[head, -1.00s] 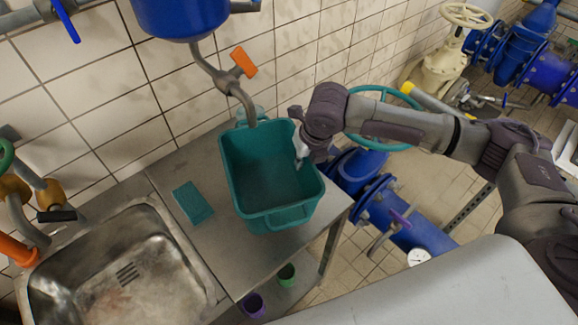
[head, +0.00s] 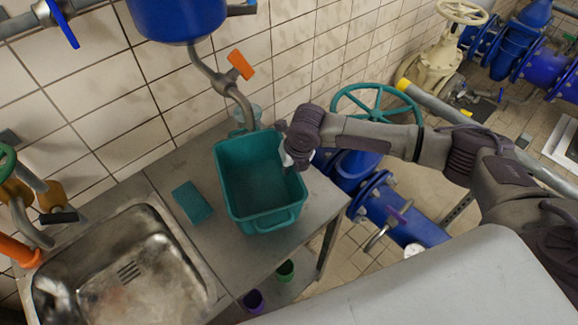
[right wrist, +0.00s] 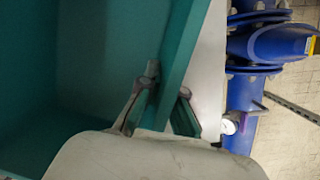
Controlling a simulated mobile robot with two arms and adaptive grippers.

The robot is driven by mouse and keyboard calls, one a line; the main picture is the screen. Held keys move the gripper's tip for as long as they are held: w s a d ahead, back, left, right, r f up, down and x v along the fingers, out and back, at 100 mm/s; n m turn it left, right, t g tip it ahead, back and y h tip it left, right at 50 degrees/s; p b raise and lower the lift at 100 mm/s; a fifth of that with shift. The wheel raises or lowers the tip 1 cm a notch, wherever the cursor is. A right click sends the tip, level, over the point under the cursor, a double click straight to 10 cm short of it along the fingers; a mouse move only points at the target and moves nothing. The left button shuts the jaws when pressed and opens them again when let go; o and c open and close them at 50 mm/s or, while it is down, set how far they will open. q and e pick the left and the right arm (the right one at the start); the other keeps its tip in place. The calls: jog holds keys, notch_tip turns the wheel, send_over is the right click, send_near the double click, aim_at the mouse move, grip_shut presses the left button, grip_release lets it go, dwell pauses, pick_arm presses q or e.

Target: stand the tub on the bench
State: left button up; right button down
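The teal tub (head: 268,221) is upright and roughly level over the grey bench top (head: 215,240), between the sponge and the bench's right edge. Its underside is hidden, so whether it touches the bench cannot be told for certain. My right gripper (head: 297,157) is at the tub's right rim. In the right wrist view, the fingers (right wrist: 168,92) straddle the tub wall (right wrist: 180,60), one inside and one outside, and look closed on it. The tub looks empty. My left gripper is not in view.
A teal sponge (head: 192,202) lies left of the tub, beside the steel sink (head: 130,265). A tap with an orange lever (head: 240,65) hangs close behind the tub. Blue pipes (head: 400,215) and a teal handwheel (head: 375,92) stand to the right. Cups (head: 285,271) sit below.

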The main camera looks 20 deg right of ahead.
jog(key=c, duration=1.3)
grip_release()
jog(key=b+v, duration=0.1)
jog(key=v, duration=1.1)
jog(key=shift+r, duration=0.2)
jog(key=shift+f, duration=0.1)
